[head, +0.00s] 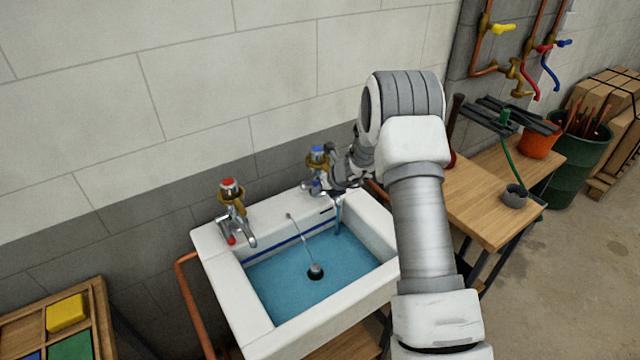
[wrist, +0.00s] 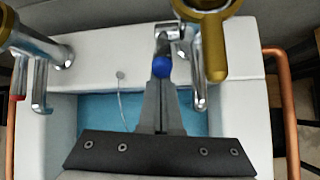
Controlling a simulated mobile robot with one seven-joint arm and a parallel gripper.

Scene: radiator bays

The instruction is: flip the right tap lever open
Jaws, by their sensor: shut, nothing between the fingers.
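The right tap (head: 317,155) stands on the back rim of the white sink (head: 222,275), with a brass body, a blue-marked top and a chrome spout. In the wrist view its chrome lever (wrist: 167,35) ends in a blue ball (wrist: 162,67). My gripper (wrist: 160,85) is shut and empty, its fingertips at or just below the blue ball in the picture. I cannot tell whether they touch it. In the head view my gripper (head: 338,183) is beside the right tap and partly covers its lever.
The left tap (head: 232,208), with red marks, stands on the same rim. Blue water and a black plug (head: 315,270) on a chain are in the basin. A copper pipe (wrist: 287,110) runs along the sink's right side. A wooden bench (head: 490,205) is to the right.

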